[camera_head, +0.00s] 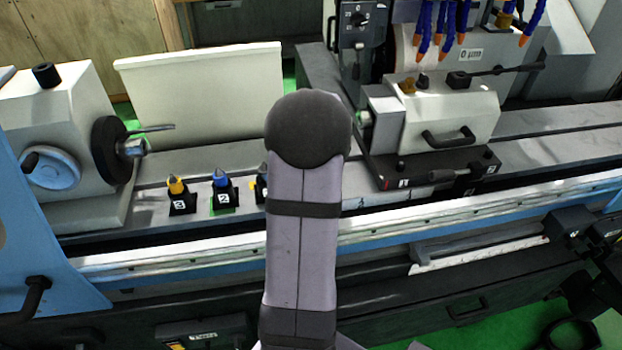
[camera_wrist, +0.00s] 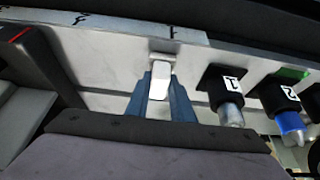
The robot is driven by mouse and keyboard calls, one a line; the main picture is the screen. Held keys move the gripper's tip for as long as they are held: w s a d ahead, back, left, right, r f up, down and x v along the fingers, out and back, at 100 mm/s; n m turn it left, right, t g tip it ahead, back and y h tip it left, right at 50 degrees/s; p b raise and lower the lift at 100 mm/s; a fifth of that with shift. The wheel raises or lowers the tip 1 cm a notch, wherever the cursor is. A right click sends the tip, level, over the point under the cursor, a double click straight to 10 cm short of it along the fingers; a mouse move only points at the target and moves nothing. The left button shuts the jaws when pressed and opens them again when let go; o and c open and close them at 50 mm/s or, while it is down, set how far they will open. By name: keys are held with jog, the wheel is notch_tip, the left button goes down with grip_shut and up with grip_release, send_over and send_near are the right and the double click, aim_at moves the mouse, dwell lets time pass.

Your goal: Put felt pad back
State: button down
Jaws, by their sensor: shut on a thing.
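My gripper (camera_wrist: 160,97) shows in the wrist view as two blue fingers pointing at the pale machine table. It is shut on a small white block, which looks like the felt pad (camera_wrist: 160,79). The pad's upper end shows beyond the fingertips, close to the table surface. I cannot tell whether it touches the table. A small pale piece lies just past the pad, partly hidden by it. In the head view my own arm hides the gripper and pad.
Black holders marked 1 (camera_wrist: 226,84) and 2 (camera_wrist: 283,92) stand just right of my gripper in the wrist view. In the head view, the workhead (camera_head: 65,150) is left and the tailstock (camera_head: 440,120) is right. The table strip (camera_head: 535,175) farther right is clear.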

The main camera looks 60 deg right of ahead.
jog(key=c, duration=1.5)
grip_release()
jog(key=shift+f, duration=0.1)
jog(key=shift+c, duration=0.2)
jog(key=shift+r, duration=0.25)
jog(key=b+v, duration=0.3)
jog(key=v, duration=0.9)
